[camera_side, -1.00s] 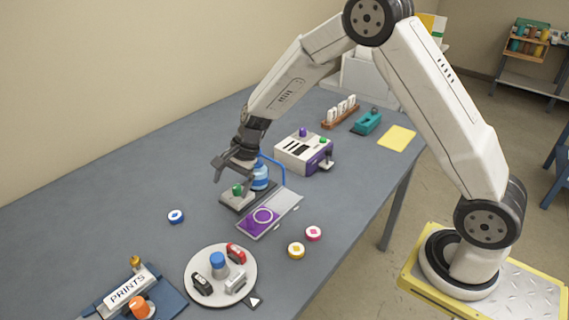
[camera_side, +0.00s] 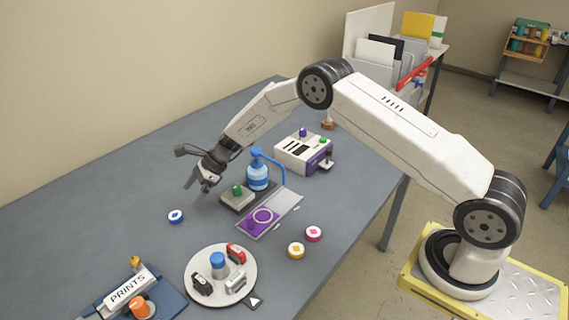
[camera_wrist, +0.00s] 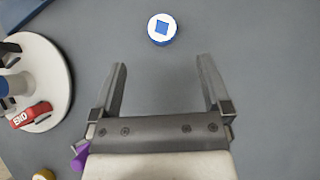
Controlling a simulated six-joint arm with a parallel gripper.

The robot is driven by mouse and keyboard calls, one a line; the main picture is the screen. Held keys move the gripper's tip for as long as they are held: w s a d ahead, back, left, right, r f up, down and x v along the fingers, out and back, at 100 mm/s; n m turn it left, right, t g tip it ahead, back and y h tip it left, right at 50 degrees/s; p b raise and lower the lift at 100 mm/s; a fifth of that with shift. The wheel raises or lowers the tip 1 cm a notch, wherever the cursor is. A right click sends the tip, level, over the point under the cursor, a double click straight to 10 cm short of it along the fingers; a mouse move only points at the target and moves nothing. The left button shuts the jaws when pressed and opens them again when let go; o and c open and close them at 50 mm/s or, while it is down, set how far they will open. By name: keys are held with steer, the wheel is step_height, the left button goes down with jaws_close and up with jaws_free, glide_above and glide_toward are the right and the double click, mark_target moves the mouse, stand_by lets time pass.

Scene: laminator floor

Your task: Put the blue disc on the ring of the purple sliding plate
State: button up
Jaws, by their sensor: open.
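A purple corner also shows at the lower left of the wrist view. My gripper (camera_side: 199,186) is open and empty, above the table between the disc and the green-button block. It also shows in the wrist view (camera_wrist: 161,85).
A grey block with a green button (camera_side: 237,191) and a blue bottle stand (camera_side: 258,176) are behind the plate. A round white turntable (camera_side: 213,298) with several small items is in front. Pink (camera_side: 314,234) and yellow (camera_side: 296,250) discs lie right. Table around the blue disc is clear.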

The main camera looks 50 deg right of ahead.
mark_target(174, 215)
steer(key=shift+x, duration=1.2)
steer(key=shift+a, duration=0.1)
steer(key=shift+x, duration=2.55)
steer(key=shift+w+f, duration=0.1)
jaws_close()
steer(key=shift+r, duration=0.2)
